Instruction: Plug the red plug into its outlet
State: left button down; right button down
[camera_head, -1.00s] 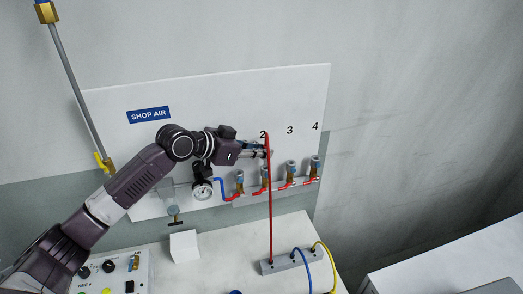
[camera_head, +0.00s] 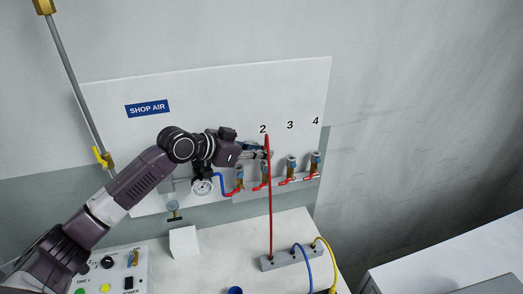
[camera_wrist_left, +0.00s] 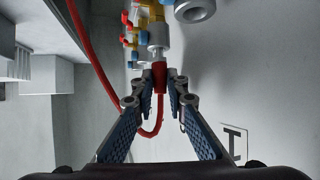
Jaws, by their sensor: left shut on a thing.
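My left gripper (camera_head: 267,153) is in front of the white panel, near the number 2. It is shut on the red plug, which shows between the fingertips in the left wrist view (camera_wrist_left: 159,77). The red cable (camera_head: 270,205) loops over at the gripper and runs down to a grey block (camera_head: 282,262) on the bench. The outlet under number 2 (camera_head: 265,173) is just below the gripper. In the left wrist view, metal fittings (camera_wrist_left: 157,38) show just beyond the plug. I cannot tell whether the plug touches an outlet. My right gripper is not in view.
Outlets under 3 (camera_head: 291,164) and 4 (camera_head: 315,160) stand to the right, with red valve levers. A pressure gauge (camera_head: 202,187) is at the left. Blue (camera_head: 307,265) and yellow (camera_head: 329,262) cables leave the grey block. A white box (camera_head: 184,241) stands on the bench.

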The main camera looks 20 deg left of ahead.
pick_arm(q)
jog(key=shift+f, duration=0.45)
jog(key=c, duration=1.8)
grip_release()
jog(key=shift+c, duration=0.2)
jog(key=v, duration=1.2)
jog(key=shift+s+d+f, duration=0.1)
